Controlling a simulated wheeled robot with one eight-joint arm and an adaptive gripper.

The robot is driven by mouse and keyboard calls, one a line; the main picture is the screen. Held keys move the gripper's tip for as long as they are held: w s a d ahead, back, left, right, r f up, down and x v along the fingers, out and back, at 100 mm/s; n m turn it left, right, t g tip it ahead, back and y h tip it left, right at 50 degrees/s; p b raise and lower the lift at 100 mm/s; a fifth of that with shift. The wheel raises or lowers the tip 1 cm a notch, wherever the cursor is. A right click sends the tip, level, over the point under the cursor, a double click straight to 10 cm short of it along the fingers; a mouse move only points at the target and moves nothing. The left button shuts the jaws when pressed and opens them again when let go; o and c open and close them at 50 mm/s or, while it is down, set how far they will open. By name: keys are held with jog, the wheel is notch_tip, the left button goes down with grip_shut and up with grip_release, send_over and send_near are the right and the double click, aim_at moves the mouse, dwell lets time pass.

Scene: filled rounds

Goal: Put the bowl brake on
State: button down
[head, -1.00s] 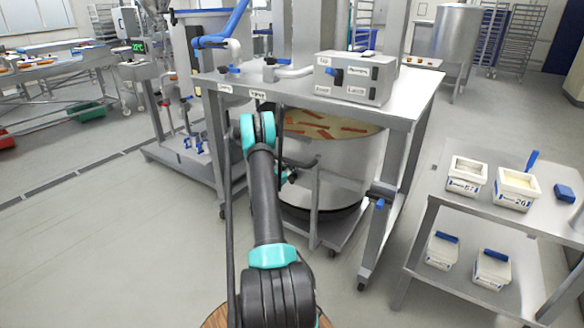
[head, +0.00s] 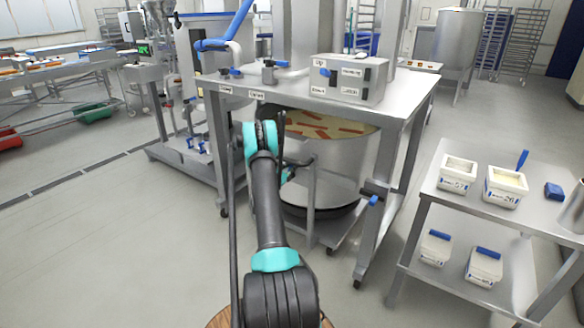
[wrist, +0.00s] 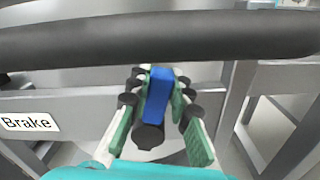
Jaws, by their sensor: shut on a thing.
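In the wrist view my gripper (wrist: 163,80) has its green-padded fingers on both sides of a blue lever (wrist: 158,97), shut on it. A black round hub (wrist: 149,136) shows at the near end of the lever. A label reading "Brake" (wrist: 27,122) is on the grey frame bar to the left. In the head view the large round bowl (head: 338,165) stands under the steel table frame, with a pale filling and reddish strips inside. My arm hides the lever there, and the gripper is mostly hidden too.
A dark bar (wrist: 150,36) crosses the wrist view above the gripper. A control box (head: 348,80) sits on the steel table (head: 400,95). Another blue-tipped handle (head: 373,200) is on the right leg. A shelf trolley (head: 470,215) with white tubs stands right.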

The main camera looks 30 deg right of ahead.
jog(key=c, duration=1.4)
grip_release()
jog(key=shift+o, duration=0.2)
jog(key=v, duration=1.2)
jog(key=shift+c, duration=0.4)
